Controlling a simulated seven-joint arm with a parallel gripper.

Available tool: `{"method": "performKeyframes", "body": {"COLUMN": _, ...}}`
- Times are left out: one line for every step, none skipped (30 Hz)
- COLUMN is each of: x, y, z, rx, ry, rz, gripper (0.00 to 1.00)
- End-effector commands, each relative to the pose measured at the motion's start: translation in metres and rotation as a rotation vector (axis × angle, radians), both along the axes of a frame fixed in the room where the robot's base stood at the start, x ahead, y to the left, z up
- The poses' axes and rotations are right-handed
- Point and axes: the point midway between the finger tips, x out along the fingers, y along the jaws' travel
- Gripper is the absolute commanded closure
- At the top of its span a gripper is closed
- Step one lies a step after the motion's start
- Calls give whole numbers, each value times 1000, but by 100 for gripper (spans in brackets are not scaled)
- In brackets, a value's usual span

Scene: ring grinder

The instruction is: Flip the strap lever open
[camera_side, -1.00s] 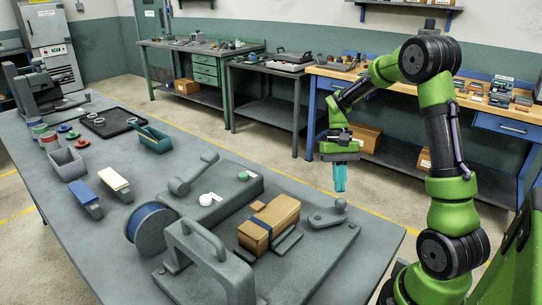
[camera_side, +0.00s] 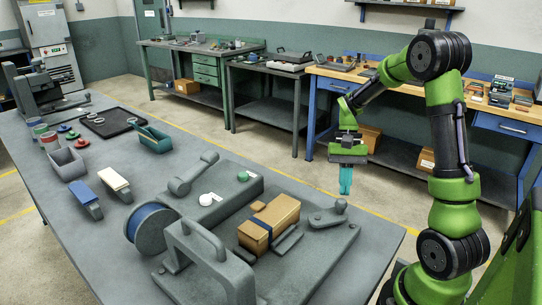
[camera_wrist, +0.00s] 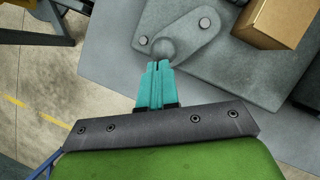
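A grey lever with a round ball knob (camera_side: 340,206) sits on a pivot plate (camera_side: 326,219) at the right corner of the grey base plate. In the wrist view the knob (camera_wrist: 164,50) is just beyond my fingertips, and the lever's plate (camera_wrist: 185,32) is bolted down. My gripper (camera_side: 345,192) is empty, teal fingers together, pointing down above and behind the ball knob. I see no contact.
A large grey arched handle (camera_side: 205,245) and a blue spool (camera_side: 150,229) stand at the front left of the plate. A white button (camera_side: 206,199) and a green button (camera_side: 243,176) are behind the block. The table's right edge is close to the lever.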

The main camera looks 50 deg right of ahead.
Motion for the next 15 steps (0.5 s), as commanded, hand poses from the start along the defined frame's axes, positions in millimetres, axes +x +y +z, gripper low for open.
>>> {"method": "performKeyframes", "body": {"x": -2, "y": 1, "z": 0, "rx": 2, "ry": 2, "rz": -14, "gripper": 100}}
{"method": "performKeyframes", "body": {"x": -3, "y": 1, "z": 0, "rx": 2, "ry": 2, "rz": -24, "gripper": 100}}
{"method": "performKeyframes", "body": {"x": -4, "y": 2, "z": 0, "rx": 2, "ry": 2, "rz": -38, "gripper": 100}}
{"method": "performKeyframes", "body": {"x": -6, "y": 2, "z": 0, "rx": 2, "ry": 3, "rz": -52, "gripper": 100}}
{"method": "performKeyframes", "body": {"x": -7, "y": 3, "z": 0, "rx": 3, "ry": 3, "rz": -66, "gripper": 100}}
{"method": "performKeyframes", "body": {"x": -9, "y": 3, "z": 0, "rx": 2, "ry": 2, "rz": -87, "gripper": 100}}
{"method": "performKeyframes", "body": {"x": -10, "y": 4, "z": 0, "rx": 2, "ry": 2, "rz": -106, "gripper": 100}}
{"method": "performKeyframes", "body": {"x": -12, "y": 5, "z": 0, "rx": 2, "ry": 3, "rz": -127, "gripper": 100}}
{"method": "performKeyframes", "body": {"x": -14, "y": 6, "z": 0, "rx": 3, "ry": 3, "rz": -154, "gripper": 100}}
{"method": "performKeyframes", "body": {"x": -16, "y": 7, "z": 0, "rx": 2, "ry": 3, "rz": -177, "gripper": 100}}
{"method": "performKeyframes", "body": {"x": -18, "y": 8, "z": 0, "rx": 2, "ry": 2, "rz": -201, "gripper": 100}}
{"method": "performKeyframes", "body": {"x": -21, "y": 9, "z": 0, "rx": 2, "ry": 2, "rz": -233, "gripper": 100}}
{"method": "performKeyframes", "body": {"x": -22, "y": 10, "z": 0, "rx": 3, "ry": 3, "rz": -255, "gripper": 100}}
{"method": "performKeyframes", "body": {"x": -24, "y": 11, "z": 0, "rx": 3, "ry": 3, "rz": -279, "gripper": 100}}
{"method": "performKeyframes", "body": {"x": -26, "y": 12, "z": 0, "rx": 2, "ry": 2, "rz": -309, "gripper": 100}}
